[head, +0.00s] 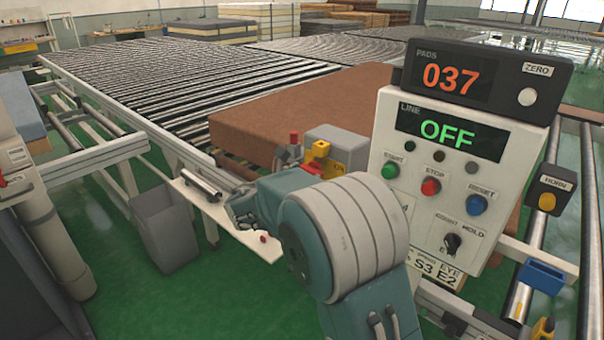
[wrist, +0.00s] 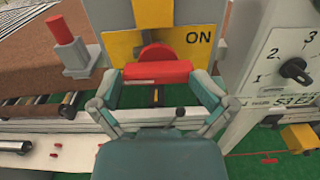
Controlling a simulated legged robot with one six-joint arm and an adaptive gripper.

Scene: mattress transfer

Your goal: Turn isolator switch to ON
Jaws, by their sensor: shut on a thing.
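The isolator switch is a grey box (head: 345,140) with a yellow plate (wrist: 192,47) and a red handle (wrist: 157,72). The word ON is printed on the plate, to the upper right of the handle. The handle's bar lies about level in the wrist view. My gripper (wrist: 158,82) has one finger at each end of the bar and is shut on it. In the head view the red handle (head: 311,168) shows just above my wrist, and my arm hides much of the gripper.
A red-topped grey post (wrist: 64,32) stands close left of the isolator. The control panel (head: 395,115), reading OFF and 037, stands to the right. A brown mattress (head: 300,105) lies behind on the rollers. A grey bin (head: 165,235) stands on the floor at left.

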